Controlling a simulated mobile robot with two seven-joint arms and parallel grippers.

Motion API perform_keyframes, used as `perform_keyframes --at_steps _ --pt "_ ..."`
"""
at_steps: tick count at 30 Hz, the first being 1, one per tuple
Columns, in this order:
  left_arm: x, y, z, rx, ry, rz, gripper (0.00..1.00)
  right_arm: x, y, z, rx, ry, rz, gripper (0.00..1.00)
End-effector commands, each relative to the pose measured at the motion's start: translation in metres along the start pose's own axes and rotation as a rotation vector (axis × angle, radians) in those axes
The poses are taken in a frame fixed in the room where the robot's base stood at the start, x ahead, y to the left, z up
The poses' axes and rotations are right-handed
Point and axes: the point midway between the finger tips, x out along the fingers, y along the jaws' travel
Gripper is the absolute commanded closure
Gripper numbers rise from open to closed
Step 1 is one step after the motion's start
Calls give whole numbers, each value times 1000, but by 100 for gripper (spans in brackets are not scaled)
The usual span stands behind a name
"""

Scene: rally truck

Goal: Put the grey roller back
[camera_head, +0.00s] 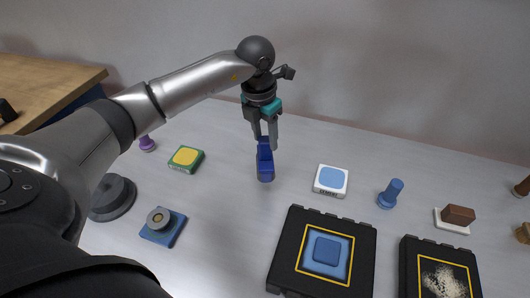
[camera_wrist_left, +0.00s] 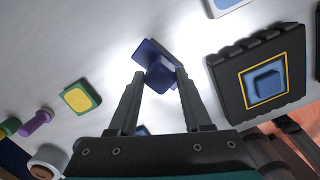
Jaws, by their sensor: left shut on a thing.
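My left gripper (camera_head: 265,143) points down and is shut on a dark blue block-like piece (camera_head: 265,168). In the left wrist view this piece (camera_wrist_left: 158,68) sits between the fingertips, with a flat blue plate behind it. I cannot tell from the pictures whether it touches the table. I see no clearly grey roller. A dark grey round piece (camera_head: 112,200) lies at the left, partly behind my arm. A blue square block with a grey round top (camera_head: 160,224) lies near it.
A green and yellow pad (camera_head: 186,158), a white and blue pad (camera_head: 332,180) and a blue peg (camera_head: 391,192) stand around. Two black trays (camera_head: 285,262) (camera_head: 408,265) lie in front. A brown block (camera_head: 458,214) is at right. The table behind the pads is clear.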

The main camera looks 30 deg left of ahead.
Motion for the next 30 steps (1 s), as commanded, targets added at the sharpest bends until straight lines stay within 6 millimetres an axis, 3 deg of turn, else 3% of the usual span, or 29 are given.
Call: perform_keyframes --at_steps 8,15,26,27,30 --pt "20 0 -2 -1 -2 -1 100 2 1 -4 0 7 1 20" --pt "52 0 -6 -1 -2 -1 100 6 1 -4 1 9 1 20" --pt "56 0 -6 -1 -4 0 100 9 0 -5 1 10 1 20" --pt "56 0 -7 -1 -2 0 48 8 0 -5 1 10 1 20" --pt "56 0 -7 -1 -1 0 36 8 0 -5 1 10 0 20"
